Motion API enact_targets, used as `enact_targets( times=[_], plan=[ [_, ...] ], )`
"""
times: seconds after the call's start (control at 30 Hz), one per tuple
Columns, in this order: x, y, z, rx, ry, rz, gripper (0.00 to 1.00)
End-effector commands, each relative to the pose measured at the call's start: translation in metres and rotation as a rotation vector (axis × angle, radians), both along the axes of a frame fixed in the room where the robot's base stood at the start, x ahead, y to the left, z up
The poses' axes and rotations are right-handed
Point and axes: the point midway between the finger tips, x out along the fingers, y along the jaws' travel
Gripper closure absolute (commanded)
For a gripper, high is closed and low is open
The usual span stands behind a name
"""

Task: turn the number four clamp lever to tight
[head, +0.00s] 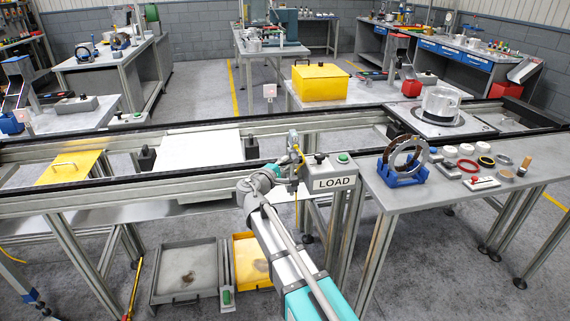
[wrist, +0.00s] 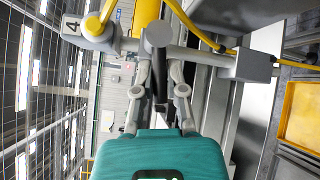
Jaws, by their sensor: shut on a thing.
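The number four clamp shows in the wrist view as a grey block (wrist: 92,34) with a "4" label, at the upper left. A grey bar runs right from it to a second grey block. In the head view my gripper (head: 284,172) is at the front rail of the conveyor, just left of the LOAD box. The lever is small there, and its angle is hard to tell.
The LOAD box (head: 333,174) with a green button stands close to the right of my gripper. A side table (head: 400,200) with rings and small parts is further right. A white pallet (head: 200,152) lies on the conveyor to the left. Yellow cable runs near the clamp.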

Motion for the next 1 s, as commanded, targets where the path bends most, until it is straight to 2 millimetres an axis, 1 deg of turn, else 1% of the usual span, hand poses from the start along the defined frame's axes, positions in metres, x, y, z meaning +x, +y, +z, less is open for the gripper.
enact_targets(
  times=[0.23, 0.47, 0.77, 1.0],
  plan=[
    [0.000, 0.000, -0.002, -0.019, -0.006, -0.005, 1.00],
    [0.001, -0.001, -0.008, -0.092, -0.026, -0.006, 1.00],
    [0.001, -0.004, -0.017, -0.275, -0.078, -0.006, 1.00],
    [0.002, -0.008, -0.023, -0.464, -0.133, -0.005, 1.00]
  ],
)
